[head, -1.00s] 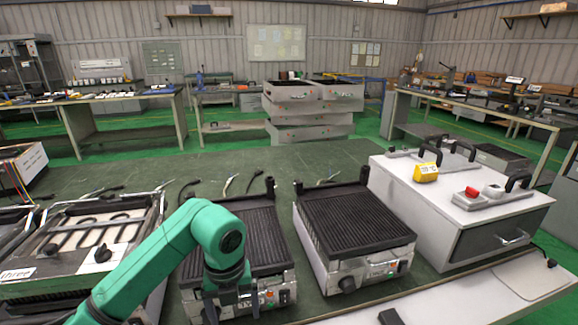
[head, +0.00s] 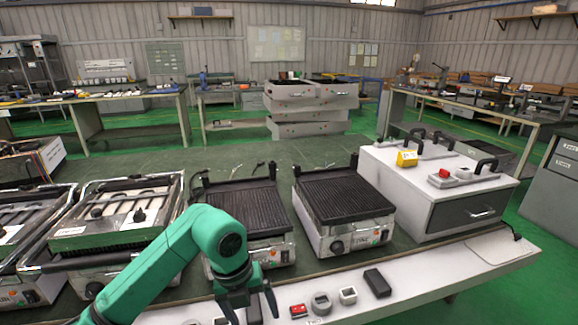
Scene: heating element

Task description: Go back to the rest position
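My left arm comes in from the lower left, and its gripper (head: 250,304) points down over the white front ledge, in front of the middle grill. The two dark fingers are spread apart, with a small dark item on the ledge showing between or behind them. I cannot tell whether they touch it. My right gripper is not in view. A ribbed grill (head: 248,207) stands behind the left arm, partly hidden by it. Another ribbed grill (head: 345,197) stands to its right.
A grill with a raised frame (head: 120,215) stands left. A white drawer cabinet (head: 437,195) with a yellow device (head: 407,158) on top stands right. Several small parts, including a black block (head: 377,283) and a red-topped piece (head: 298,310), lie on the white ledge (head: 440,270).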

